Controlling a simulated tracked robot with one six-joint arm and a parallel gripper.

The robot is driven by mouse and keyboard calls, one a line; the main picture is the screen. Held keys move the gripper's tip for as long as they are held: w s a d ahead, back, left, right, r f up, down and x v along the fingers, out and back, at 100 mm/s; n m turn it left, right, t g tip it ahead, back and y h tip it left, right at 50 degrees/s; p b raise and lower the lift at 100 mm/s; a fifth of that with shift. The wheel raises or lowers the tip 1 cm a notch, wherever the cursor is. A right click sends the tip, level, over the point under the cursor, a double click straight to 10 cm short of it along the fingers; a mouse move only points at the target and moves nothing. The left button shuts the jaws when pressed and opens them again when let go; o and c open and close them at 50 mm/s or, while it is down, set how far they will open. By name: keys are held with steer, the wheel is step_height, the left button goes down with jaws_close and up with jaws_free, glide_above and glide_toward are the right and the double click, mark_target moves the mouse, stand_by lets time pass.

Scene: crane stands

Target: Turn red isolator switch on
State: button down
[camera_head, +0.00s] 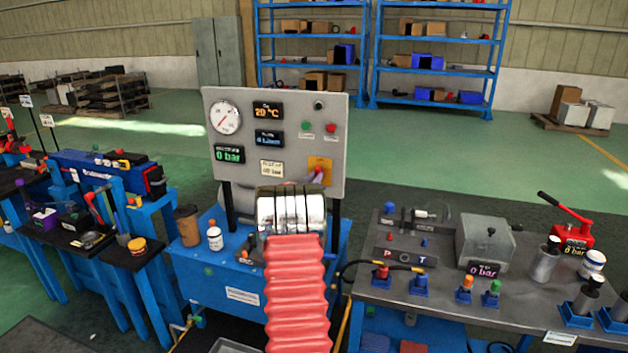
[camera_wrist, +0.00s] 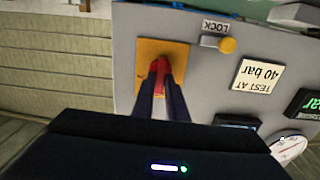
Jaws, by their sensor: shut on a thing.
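The red isolator switch (camera_wrist: 159,72) sits on a yellow square plate (camera_wrist: 176,50) on the grey panel in the wrist view. My gripper (camera_wrist: 160,84) is shut on the switch, with its two dark fingers on either side of the red handle. In the head view the yellow plate (camera_head: 320,163) is at the panel's lower right. The exact angle of the handle is hard to tell.
The grey panel (camera_head: 279,100) also holds a round gauge (camera_head: 225,117), displays and small buttons. A yellow knob (camera_wrist: 227,45) under a LOCK label is beside the switch plate in the wrist view. A brown cup (camera_head: 187,226) and white bottle (camera_head: 215,239) stand left of my arm.

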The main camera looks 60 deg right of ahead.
steer(key=shift+d+m, duration=0.1)
steer(key=shift+m, duration=0.2)
steer(key=m, duration=1.1)
steer(key=s+f+m, duration=0.1)
steer(key=m, duration=0.5)
steer(key=shift+s+d, duration=0.1)
steer(key=shift+d, duration=0.05)
steer(key=shift+m, duration=0.3)
steer(key=c, duration=2)
jaws_free()
steer(key=shift+o, duration=1.2)
steer(key=shift+w+a+r, duration=0.1)
steer(key=shift+w+a, duration=0.1)
